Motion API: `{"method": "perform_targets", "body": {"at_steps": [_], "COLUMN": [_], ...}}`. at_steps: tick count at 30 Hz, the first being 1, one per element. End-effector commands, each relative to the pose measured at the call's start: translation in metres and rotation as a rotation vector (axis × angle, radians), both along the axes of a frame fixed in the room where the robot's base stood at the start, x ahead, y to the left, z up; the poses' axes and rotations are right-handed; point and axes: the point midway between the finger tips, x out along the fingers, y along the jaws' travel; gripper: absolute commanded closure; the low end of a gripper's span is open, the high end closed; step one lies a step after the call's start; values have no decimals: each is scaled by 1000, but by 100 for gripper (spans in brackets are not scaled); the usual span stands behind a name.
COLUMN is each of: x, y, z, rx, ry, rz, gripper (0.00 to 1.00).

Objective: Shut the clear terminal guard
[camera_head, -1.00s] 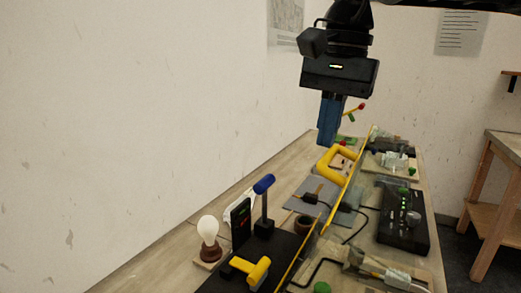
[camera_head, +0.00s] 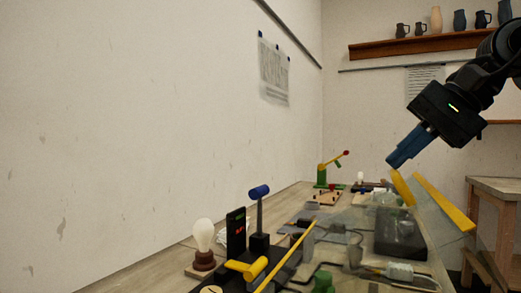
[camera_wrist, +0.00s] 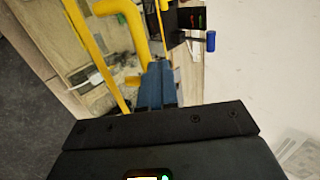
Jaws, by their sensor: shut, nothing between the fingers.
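The clear terminal guard (camera_head: 428,222) is a see-through pane with yellow edge bars and a yellow handle (camera_head: 402,188). In the head view it stands tilted, its far yellow bar (camera_head: 445,204) raised at the right, over the wiring board. My gripper (camera_head: 393,162) is shut and empty, its blue fingers pointing down-left just above the handle's top. In the wrist view the fingers (camera_wrist: 158,75) are beside the curved yellow handle (camera_wrist: 130,22), with a long yellow bar (camera_wrist: 97,55) to the left. Whether they touch the handle is unclear.
A bulb on a stand (camera_head: 203,240), a blue-topped lever (camera_head: 259,208) and a yellow-handled lever (camera_head: 246,267) stand at the near left. A green stand with a yellow arm (camera_head: 328,168) is behind. A wooden table (camera_head: 497,200) stands at the right; the wall is at the left.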

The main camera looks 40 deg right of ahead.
Motion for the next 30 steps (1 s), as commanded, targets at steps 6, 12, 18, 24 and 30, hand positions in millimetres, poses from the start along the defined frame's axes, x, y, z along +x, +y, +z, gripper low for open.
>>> {"method": "perform_targets", "body": {"at_steps": [6, 12, 18, 24, 30], "x": [-18, -29, -36, -40, -40], "y": [-9, -14, -17, -18, -18], "z": [-32, -46, -55, -58, -58], "rx": [47, 78, 101, 112, 114], "ry": [-110, -189, -242, -268, -275], "rz": [-1, 0, 0, 0, 1], "gripper": [100, 100, 100, 100, 100]}}
